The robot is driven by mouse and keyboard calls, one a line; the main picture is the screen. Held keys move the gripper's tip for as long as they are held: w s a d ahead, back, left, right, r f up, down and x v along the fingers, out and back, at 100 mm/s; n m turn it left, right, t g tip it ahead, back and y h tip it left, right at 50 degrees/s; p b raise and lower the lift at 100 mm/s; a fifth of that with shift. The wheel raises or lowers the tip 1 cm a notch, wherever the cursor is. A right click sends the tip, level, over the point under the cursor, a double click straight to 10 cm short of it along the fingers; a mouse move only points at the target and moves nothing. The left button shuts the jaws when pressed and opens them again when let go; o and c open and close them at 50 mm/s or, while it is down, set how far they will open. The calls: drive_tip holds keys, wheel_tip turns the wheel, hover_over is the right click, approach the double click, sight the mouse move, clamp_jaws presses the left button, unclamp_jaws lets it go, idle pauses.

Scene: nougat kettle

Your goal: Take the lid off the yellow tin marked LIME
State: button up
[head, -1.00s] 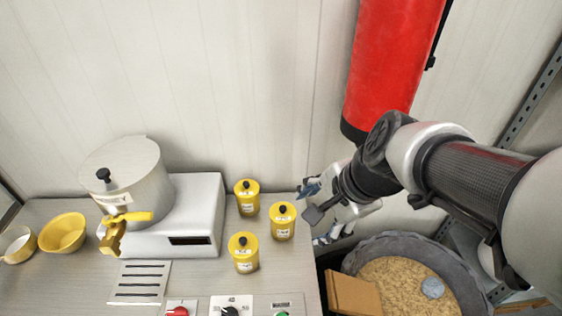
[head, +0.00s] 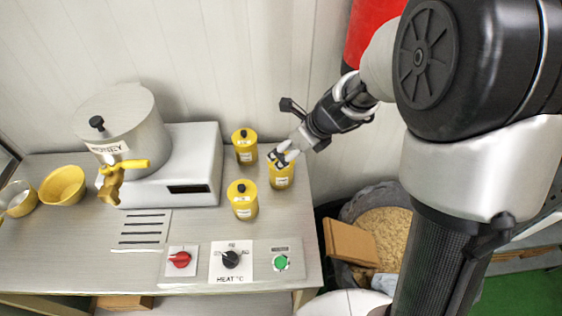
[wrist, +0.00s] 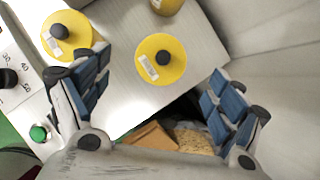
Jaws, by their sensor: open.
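Three yellow tins with black-knobbed lids stand on the bench, all lids on: a back tin (head: 244,155), a front tin (head: 243,207) and a right tin (head: 281,180). Their small white labels are too small to read, so I cannot tell which is marked LIME. My gripper (head: 281,155) is open and empty at the top of the right tin, partly hiding its lid. In the wrist view, the right tin's lid (wrist: 168,72) shows between my spread fingers, with the front tin (wrist: 66,48) left and the back tin (wrist: 166,6) at the top edge.
A metal kettle (head: 125,125) with a yellow tap stands on a white unit (head: 200,155) at the left, beside yellow bowls (head: 62,186). Red, black and green controls line the bench front (head: 205,230). A tub (head: 385,220) and cardboard box (head: 350,240) lie beyond the right edge.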

sight(282, 155)
drive_tip(key=shift+b+x, duration=0.3)
drive_tip(key=shift+x, duration=0.9)
drive_tip(key=b+x, duration=0.2)
drive_tip(key=x, duration=0.3)
drive_tip(key=shift+w+d+f, duration=0.1)
drive_tip(key=shift+w+d, duration=0.05)
drive_tip(key=shift+w, duration=0.05)
drive_tip(key=c, duration=0.9)
wheel_tip(282, 155, up, 23)
drive_tip(key=p, duration=1.3)
